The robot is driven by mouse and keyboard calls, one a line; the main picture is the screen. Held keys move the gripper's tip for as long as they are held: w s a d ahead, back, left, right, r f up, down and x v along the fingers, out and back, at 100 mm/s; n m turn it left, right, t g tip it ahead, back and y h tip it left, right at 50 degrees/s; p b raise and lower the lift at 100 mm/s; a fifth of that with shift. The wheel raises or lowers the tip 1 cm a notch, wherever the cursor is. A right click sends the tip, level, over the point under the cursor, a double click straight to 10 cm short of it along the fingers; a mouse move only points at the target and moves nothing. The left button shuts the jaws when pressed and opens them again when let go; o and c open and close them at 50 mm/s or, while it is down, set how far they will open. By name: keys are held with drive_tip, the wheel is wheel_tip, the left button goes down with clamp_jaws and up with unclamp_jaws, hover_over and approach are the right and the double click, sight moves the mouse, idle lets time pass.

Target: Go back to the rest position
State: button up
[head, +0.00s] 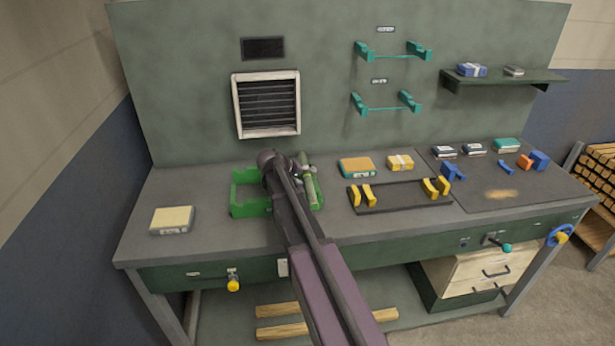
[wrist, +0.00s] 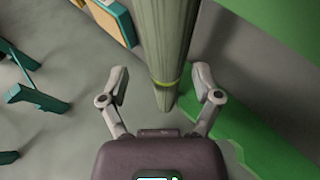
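A pale green turned wood piece (head: 310,183) lies at the right side of the green tray (head: 250,212) on the bench, partly hidden by my arm in the head view. In the wrist view the piece (wrist: 168,40) runs from the top edge down to between the fingertips of my gripper (wrist: 161,85). My gripper is open, with a visible gap on both sides of the piece. The fingers do not touch it. In the head view my arm reaches over the tray and the fingers cannot be made out.
A black rack (head: 400,207) with yellow holders stands to the right of the tray. Orange and yellow boxes (head: 357,167) sit behind it. A pale box (head: 172,220) lies at the left. Teal wall brackets (head: 385,106) and a shelf (head: 505,77) are on the back panel.

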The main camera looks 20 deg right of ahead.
idle(0.4)
drive_tip(key=shift+a+r+n+p, duration=0.35)
drive_tip(key=shift+r+p, duration=0.25)
drive_tip(key=shift+p, duration=0.2)
drive_tip(key=shift+n+g+y, duration=0.3)
drive_tip(key=shift+n+y, duration=0.5)
drive_tip(key=shift+n, duration=0.05)
drive_tip(key=p+v, duration=0.4)
drive_tip(key=shift+s+a+f, duration=0.15)
drive_tip(key=shift+a, duration=0.4)
drive_tip(key=s+a+f+g+y+b, duration=0.1)
drive_tip(key=s+a+f+y, duration=0.3)
drive_tip(key=s+a, duration=0.4)
drive_tip(key=s+a+f+m+y+b, duration=0.1)
drive_tip(key=s+a+f+y, duration=0.3)
drive_tip(key=s+a, duration=0.5)
drive_tip(key=s+b, duration=0.1)
drive_tip(key=s, duration=0.6)
drive_tip(key=shift+s+f+g+b, duration=0.25)
drive_tip(key=shift+g+b, duration=0.1)
drive_tip(key=shift+g, duration=0.05)
